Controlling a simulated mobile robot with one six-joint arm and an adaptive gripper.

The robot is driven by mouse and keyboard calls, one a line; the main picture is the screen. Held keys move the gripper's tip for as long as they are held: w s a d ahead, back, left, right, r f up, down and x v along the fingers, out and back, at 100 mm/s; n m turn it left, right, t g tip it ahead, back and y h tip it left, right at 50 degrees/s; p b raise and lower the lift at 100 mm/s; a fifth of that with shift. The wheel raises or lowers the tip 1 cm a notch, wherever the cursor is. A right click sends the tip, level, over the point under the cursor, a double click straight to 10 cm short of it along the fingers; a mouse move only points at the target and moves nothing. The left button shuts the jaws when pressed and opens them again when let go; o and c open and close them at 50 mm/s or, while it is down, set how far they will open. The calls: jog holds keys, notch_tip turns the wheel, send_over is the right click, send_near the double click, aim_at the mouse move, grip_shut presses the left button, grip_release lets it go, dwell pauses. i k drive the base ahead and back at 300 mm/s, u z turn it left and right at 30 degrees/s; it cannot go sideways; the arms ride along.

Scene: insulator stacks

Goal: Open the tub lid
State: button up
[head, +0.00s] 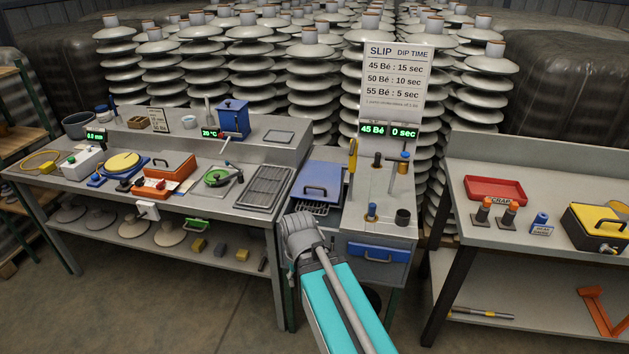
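A flat blue lid (323,176) with a dark bar handle (315,189) lies over the tub at the left of the grey dip station, in the middle of the head view. It looks down over the opening, but I cannot tell if it is fully shut. A dark slotted rack (311,207) shows just in front of it. My teal and grey arm rises from the bottom, and its grey joint stands in front of the station's left front corner.
The station top (387,190) holds a yellow-handled tool (352,157), upright posts and a dark cup (402,217). A sign (394,85) and green displays stand behind. A crowded bench (75,177) is left; a table with a red tray (496,189) is right.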

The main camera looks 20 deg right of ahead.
aim_at(317, 180)
jog(key=i, duration=0.85)
jog(key=u, duration=0.05)
